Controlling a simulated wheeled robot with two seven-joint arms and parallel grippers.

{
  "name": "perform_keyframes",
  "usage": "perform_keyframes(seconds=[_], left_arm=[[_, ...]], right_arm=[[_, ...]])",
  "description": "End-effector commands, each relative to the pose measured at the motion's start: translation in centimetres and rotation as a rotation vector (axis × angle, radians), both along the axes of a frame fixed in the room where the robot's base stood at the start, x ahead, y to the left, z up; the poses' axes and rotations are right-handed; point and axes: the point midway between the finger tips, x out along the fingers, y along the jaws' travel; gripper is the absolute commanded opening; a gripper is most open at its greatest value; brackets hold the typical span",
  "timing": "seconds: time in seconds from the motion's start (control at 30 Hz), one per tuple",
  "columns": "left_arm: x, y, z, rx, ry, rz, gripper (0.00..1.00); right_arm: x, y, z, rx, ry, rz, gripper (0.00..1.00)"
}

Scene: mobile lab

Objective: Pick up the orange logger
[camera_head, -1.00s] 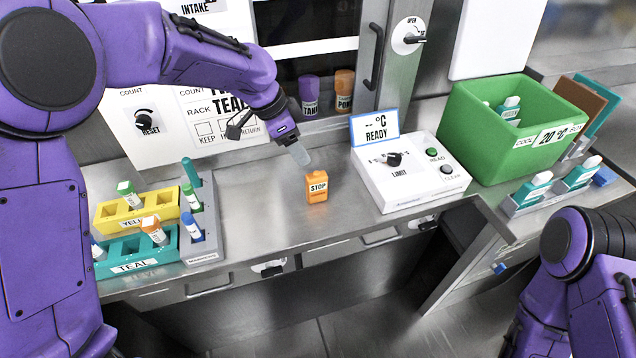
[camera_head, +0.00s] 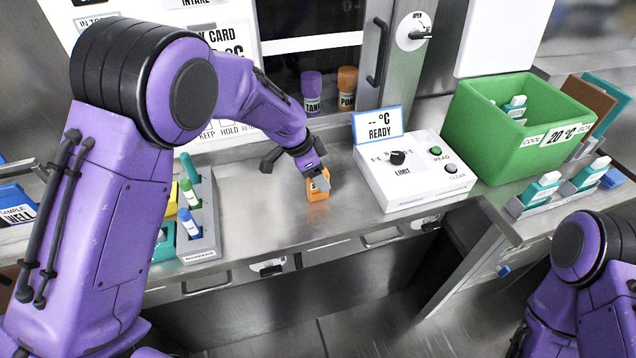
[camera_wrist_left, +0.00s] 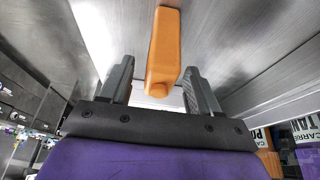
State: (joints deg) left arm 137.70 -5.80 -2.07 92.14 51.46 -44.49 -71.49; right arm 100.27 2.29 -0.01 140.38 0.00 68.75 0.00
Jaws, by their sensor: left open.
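The orange logger (camera_head: 317,192) stands upright on the steel counter, left of the white control box. My left gripper (camera_head: 320,181) is over it in the head view and hides part of its top and label. In the left wrist view the logger (camera_wrist_left: 163,55) lies between the two open fingers of the left gripper (camera_wrist_left: 156,85), with a gap on each side. My right arm shows at the lower right of the head view, but its gripper is out of the picture.
The white control box (camera_head: 412,178) with a READY sign stands right of the logger. A green bin (camera_head: 500,150) is farther right. A grey marker rack (camera_head: 205,235) stands on the left. Purple (camera_head: 311,92) and orange (camera_head: 346,88) containers are behind. Counter is clear in front.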

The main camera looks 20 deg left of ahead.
Motion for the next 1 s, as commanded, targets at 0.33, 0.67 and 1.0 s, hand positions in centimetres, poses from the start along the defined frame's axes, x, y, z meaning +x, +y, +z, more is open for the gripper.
perform_keyframes(seconds=[0.33,0.67,1.0], left_arm=[[0.0,-0.1,0.0,0.000,-0.001,-0.002,0.04],[0.1,-0.1,0.3,0.000,-0.002,-0.003,0.04],[-2.2,1.0,6.2,-0.003,-0.008,0.000,0.04]], right_arm=[[0.0,0.0,0.0,0.000,0.000,0.000,0.43],[0.0,0.0,-0.1,0.000,0.000,0.000,0.43],[0.0,0.0,-1.0,0.000,0.000,0.000,0.43]])
